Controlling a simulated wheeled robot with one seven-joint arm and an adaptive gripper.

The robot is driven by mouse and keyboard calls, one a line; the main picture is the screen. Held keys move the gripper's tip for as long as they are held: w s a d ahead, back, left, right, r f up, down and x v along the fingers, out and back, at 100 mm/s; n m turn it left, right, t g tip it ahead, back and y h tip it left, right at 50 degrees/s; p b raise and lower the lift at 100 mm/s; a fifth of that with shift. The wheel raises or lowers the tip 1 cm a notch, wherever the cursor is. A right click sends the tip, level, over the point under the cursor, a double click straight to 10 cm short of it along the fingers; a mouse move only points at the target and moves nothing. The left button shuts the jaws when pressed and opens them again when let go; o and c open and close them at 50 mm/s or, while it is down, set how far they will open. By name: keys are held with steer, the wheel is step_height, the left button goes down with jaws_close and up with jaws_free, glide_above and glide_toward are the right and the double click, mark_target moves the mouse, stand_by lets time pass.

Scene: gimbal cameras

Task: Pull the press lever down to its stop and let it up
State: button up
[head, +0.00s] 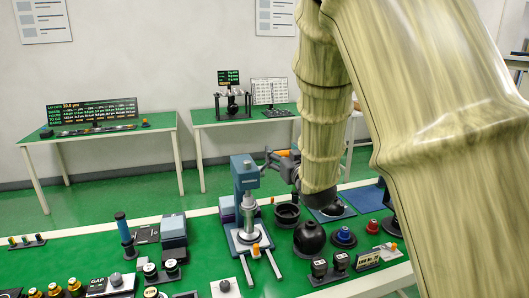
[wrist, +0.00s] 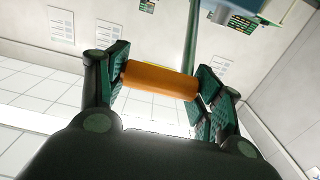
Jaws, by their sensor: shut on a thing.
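The blue press (head: 243,178) stands on its base on the green bench in the head view, with a bright metal ram over a round plate. Its lever handle is an orange cylinder (wrist: 160,82), lying crosswise between my fingers in the wrist view. My gripper (head: 285,166) is to the right of the press head, at about its height, shut on the orange handle. An end of the orange handle (head: 284,153) shows at the gripper in the head view. My arm and wrist hide part of the space right of the press.
A black dome-shaped thing (head: 309,238) and a dark round cup (head: 287,214) stand right of the press. A blue-handled tool (head: 124,232) and small boxes are to the left. Knobs and small blocks line the front.

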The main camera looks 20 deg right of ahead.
steer(key=shift+s+f, duration=0.1)
steer(key=shift+f, duration=0.1)
steer(key=shift+s+f+b, duration=0.8)
steer(key=shift+f+b, duration=0.05)
steer(key=shift+f, duration=0.3)
steer(key=shift+s+f, duration=0.1)
steer(key=shift+f, duration=0.05)
steer(key=shift+s+f+b, duration=0.35)
steer(key=shift+f+b, duration=0.25)
steer(key=shift+f, duration=0.05)
steer(key=shift+f, duration=0.1)
stand_by(0.3)
steer(key=shift+w+r+p, duration=0.4)
steer(key=shift+w+r, duration=0.05)
steer(key=shift+r, duration=0.3)
steer(key=shift+w+r+p, duration=0.35)
steer(key=shift+w+r, duration=0.05)
steer(key=shift+r, duration=0.35)
steer(key=shift+w+r, duration=0.1)
steer(key=shift+r, duration=0.05)
